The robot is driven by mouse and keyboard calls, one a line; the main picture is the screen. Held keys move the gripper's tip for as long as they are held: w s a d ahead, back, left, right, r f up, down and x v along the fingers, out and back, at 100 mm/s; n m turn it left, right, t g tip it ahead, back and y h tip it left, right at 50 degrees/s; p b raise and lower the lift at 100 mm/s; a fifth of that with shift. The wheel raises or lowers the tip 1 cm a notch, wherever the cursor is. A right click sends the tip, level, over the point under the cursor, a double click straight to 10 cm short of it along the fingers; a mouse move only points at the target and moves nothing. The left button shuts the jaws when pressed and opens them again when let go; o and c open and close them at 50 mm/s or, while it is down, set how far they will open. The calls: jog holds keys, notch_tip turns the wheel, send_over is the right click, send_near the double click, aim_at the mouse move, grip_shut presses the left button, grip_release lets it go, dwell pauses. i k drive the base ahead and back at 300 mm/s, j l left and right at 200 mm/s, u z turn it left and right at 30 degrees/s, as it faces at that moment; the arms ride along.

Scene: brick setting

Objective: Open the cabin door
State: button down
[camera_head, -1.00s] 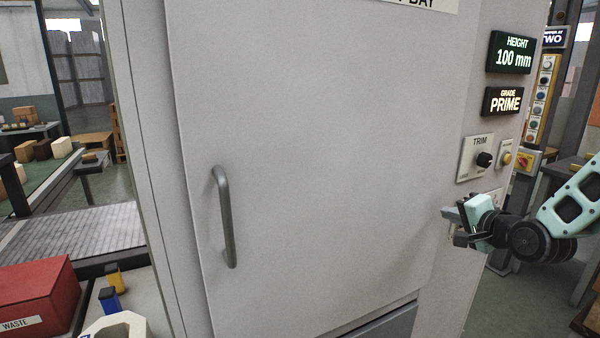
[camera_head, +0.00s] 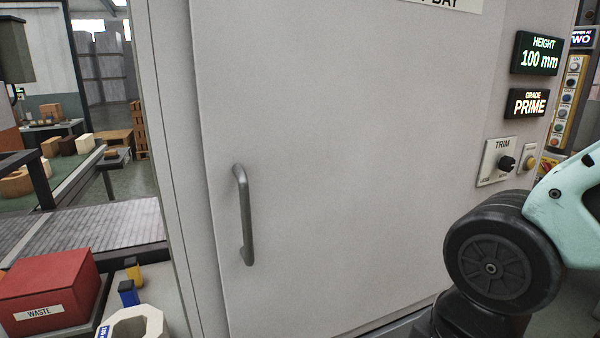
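The cabin door (camera_head: 340,150) is a tall pale grey panel filling the middle of the head view. It looks shut against its frame. A grey vertical bar handle (camera_head: 243,215) is fixed near its left edge, with nothing touching it. My arm shows at the lower right, in front of the door's lower right part. My gripper is out of the picture, so its fingers cannot be seen.
Right of the door are a trim knob (camera_head: 506,163) and lit height (camera_head: 535,54) and grade (camera_head: 528,103) displays. At lower left are a red waste box (camera_head: 50,285), a pale octagonal block (camera_head: 135,325) and a grey conveyor (camera_head: 90,232). The space before the handle looks clear.

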aim_at(342, 140)
jog(key=k+l+z, duration=0.1)
jog(key=l, duration=0.3)
jog(key=k+l, duration=0.1)
jog(key=l, duration=0.35)
jog(key=k+l+z, duration=0.15)
jog(key=l, duration=0.25)
